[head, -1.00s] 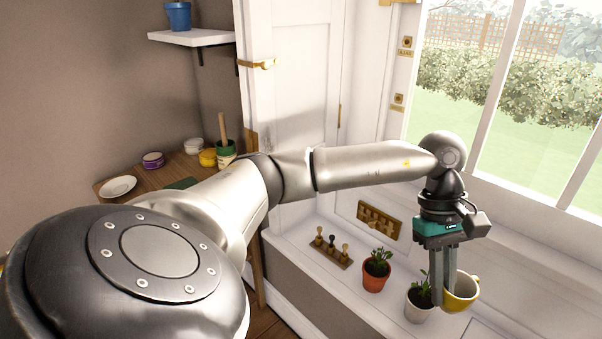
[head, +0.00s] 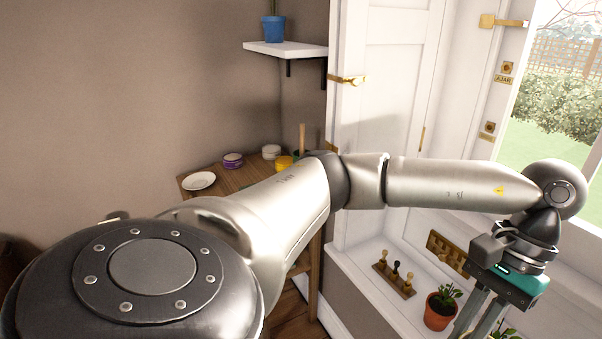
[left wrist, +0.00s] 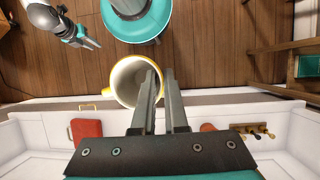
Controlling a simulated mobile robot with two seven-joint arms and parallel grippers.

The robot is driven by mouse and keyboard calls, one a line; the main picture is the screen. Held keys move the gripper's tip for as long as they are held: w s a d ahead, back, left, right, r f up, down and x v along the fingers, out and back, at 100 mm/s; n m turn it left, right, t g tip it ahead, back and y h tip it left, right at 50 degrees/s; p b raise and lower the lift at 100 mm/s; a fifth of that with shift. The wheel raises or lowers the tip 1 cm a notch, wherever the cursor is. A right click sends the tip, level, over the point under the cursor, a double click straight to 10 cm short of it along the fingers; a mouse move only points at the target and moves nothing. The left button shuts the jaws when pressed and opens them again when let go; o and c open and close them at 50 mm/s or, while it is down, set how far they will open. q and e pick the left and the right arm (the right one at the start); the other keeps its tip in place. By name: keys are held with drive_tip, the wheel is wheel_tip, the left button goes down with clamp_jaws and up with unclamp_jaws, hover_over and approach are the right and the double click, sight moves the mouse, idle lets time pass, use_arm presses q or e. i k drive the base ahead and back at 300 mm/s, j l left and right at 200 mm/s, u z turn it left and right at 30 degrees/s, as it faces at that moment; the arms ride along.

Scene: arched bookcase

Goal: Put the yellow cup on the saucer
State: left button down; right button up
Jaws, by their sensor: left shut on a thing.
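The yellow cup (left wrist: 134,82), white inside, shows in the left wrist view with its handle to the left. My left gripper (left wrist: 165,90) is shut on its wall, one finger inside the rim. In the head view my left gripper (head: 476,325) hangs at the lower right by the windowsill, and the cup is out of frame. The saucer (head: 199,181), a white round dish, lies empty on the left end of the wooden table, far from the cup. My right gripper (left wrist: 92,42) shows small at the upper left of the left wrist view; its jaws are unclear.
On the table (head: 232,180) stand a purple tin (head: 233,160), a white tin (head: 271,152) and a yellow tin (head: 284,163). A potted plant (head: 441,310) and a peg rack (head: 394,280) stand on the sill. A shelf (head: 285,49) juts from the wall.

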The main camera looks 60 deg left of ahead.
sight(197, 183)
drive_tip(key=j+u, duration=0.1)
drive_tip(key=u, duration=0.4)
drive_tip(key=i+j+u, duration=0.1)
drive_tip(key=u, duration=0.4)
drive_tip(key=j+u, duration=0.1)
drive_tip(key=u, duration=0.4)
drive_tip(key=i+j+u, duration=0.3)
drive_tip(key=i+u, duration=0.7)
drive_tip(key=i, duration=0.5)
